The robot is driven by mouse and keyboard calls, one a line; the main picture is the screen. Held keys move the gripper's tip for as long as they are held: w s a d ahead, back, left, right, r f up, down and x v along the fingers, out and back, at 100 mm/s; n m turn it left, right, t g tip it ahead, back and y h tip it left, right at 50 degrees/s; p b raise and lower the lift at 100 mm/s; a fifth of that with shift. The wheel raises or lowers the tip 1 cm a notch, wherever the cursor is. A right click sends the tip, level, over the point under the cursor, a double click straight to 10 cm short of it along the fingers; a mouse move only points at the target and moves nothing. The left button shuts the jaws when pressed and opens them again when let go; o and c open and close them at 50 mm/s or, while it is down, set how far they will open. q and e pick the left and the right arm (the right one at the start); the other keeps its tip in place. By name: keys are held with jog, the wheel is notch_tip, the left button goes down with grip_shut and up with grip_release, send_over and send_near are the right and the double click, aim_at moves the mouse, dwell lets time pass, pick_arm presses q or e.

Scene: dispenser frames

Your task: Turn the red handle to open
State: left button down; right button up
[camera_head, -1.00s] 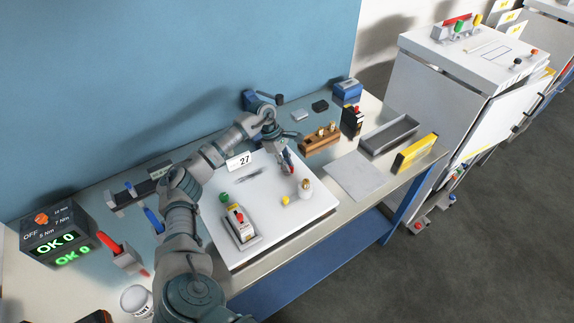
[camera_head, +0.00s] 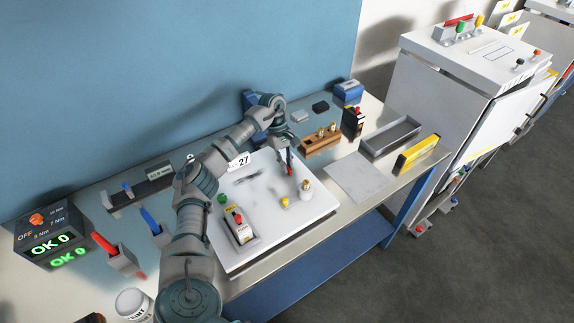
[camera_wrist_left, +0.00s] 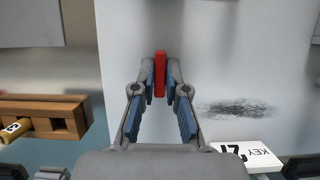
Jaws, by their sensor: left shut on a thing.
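My left gripper (camera_head: 289,165) reaches down over the white board (camera_head: 270,235) on the workbench. In the left wrist view, its two fingertips (camera_wrist_left: 160,84) are shut on a narrow red handle (camera_wrist_left: 160,68). In the head view the red handle shows only as a small red strip (camera_head: 290,158) at the gripper. What it is fixed to is hidden or too small to tell. A small brass-topped white fitting (camera_head: 305,190) stands on the board, just in front of the gripper. My right gripper is not in view.
On the board are a red-buttoned device (camera_head: 240,228), a green cap (camera_head: 222,199) and a yellow piece (camera_head: 284,201). A wooden rack (camera_head: 320,140) and grey tray (camera_head: 390,138) are to the right. A white cabinet (camera_head: 460,90) stands beyond.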

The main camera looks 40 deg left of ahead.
pick_arm(q)
jog(key=shift+a+r, duration=0.1)
jog(key=c, duration=1.4)
grip_release()
jog(key=shift+o, duration=1)
jog(key=shift+w, duration=0.1)
jog(key=shift+a+f, duration=0.15)
jog(key=shift+f, duration=0.05)
jog(key=shift+r, duration=0.3)
jog(key=v, duration=1.1)
jog(key=shift+w+a, duration=0.2)
jog(key=shift+a, duration=0.15)
